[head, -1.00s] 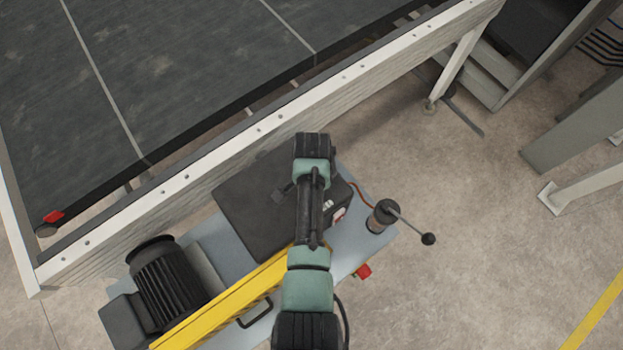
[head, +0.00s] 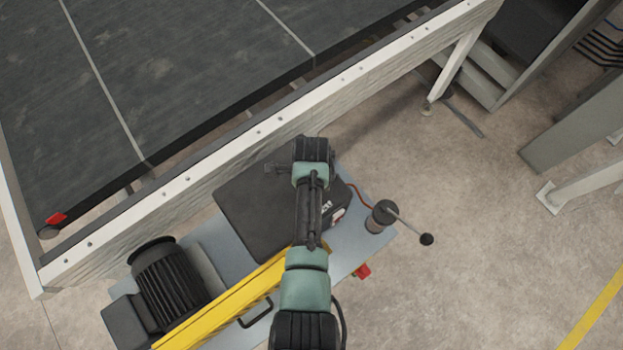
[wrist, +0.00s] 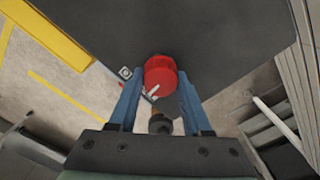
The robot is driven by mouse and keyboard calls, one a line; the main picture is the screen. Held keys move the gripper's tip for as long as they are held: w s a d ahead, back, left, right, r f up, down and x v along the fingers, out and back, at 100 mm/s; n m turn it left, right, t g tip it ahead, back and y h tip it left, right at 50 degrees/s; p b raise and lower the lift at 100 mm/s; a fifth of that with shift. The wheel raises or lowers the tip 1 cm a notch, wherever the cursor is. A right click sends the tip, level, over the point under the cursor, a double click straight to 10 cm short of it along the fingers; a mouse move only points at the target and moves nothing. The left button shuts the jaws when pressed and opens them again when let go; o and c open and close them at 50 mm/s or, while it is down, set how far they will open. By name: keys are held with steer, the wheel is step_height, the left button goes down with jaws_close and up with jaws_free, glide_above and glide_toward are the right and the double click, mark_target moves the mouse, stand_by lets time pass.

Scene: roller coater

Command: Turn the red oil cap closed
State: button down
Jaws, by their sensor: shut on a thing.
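The red oil cap (wrist: 160,76) shows in the wrist view, against a dark grey surface. My gripper (wrist: 158,84) has its two blue fingers on either side of the cap and is shut on it. A small white mark shows on the cap's near side. In the head view my arm hides the cap and the fingers. The arm's end there is over the far right part of the dark box (head: 256,212). I cannot tell how far the cap is turned.
The dark box stands on a grey-blue base with a yellow bar (head: 225,307), a black motor (head: 168,280) and a ball-ended lever (head: 427,239). A pale frame rail (head: 250,140) runs close behind. A small red part (head: 361,271) sits at the base's front edge. Open floor lies right.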

steer(key=shift+w+r+m, duration=0.1)
steer(key=shift+m, duration=0.4)
steer(key=shift+c, duration=1.7)
jaws_free()
step_height(320, 180, up, 13)
steer(key=b, duration=0.1)
steer(key=shift+b, duration=0.35)
